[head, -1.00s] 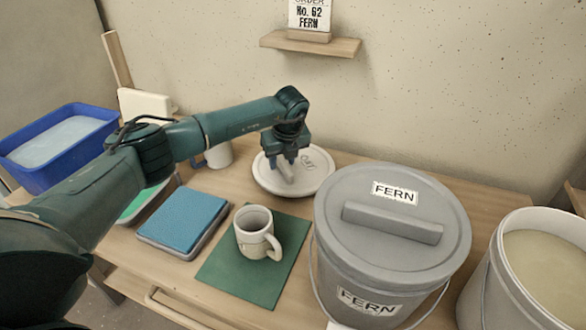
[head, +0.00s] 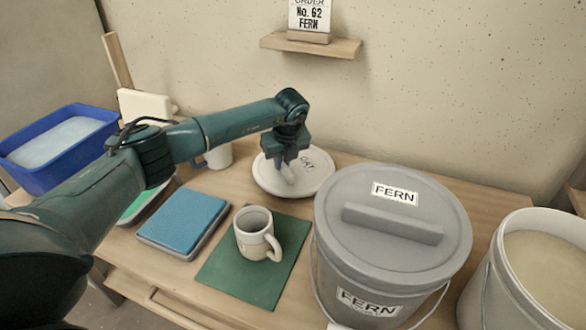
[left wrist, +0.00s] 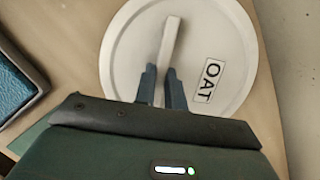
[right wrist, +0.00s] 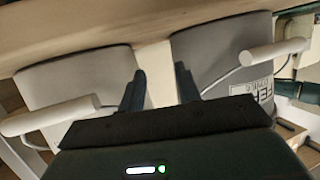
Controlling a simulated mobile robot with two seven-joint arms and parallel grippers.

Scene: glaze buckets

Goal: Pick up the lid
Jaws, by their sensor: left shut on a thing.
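A round off-white lid marked OAT (head: 318,178) lies flat at the back of the table in the head view. It also fills much of the left wrist view (left wrist: 130,65). Its raised bar handle (left wrist: 171,40) runs between my left fingers. My left gripper (head: 287,163) points down over the lid and is shut on this handle. In the head view the hand hides part of the lid. A second, grey lid marked FERN (head: 350,185) sits on the grey bucket (head: 350,275). My right gripper (right wrist: 160,88) is open and empty, low by the buckets in the right wrist view.
A white mug (head: 256,228) stands on a green mat (head: 225,270). A blue sponge pad (head: 183,217) lies left of it. An open bucket of pale glaze (head: 545,262) stands at the right. A blue tub (head: 50,165) is at the left, and a second mug (head: 220,156) stands behind my arm.

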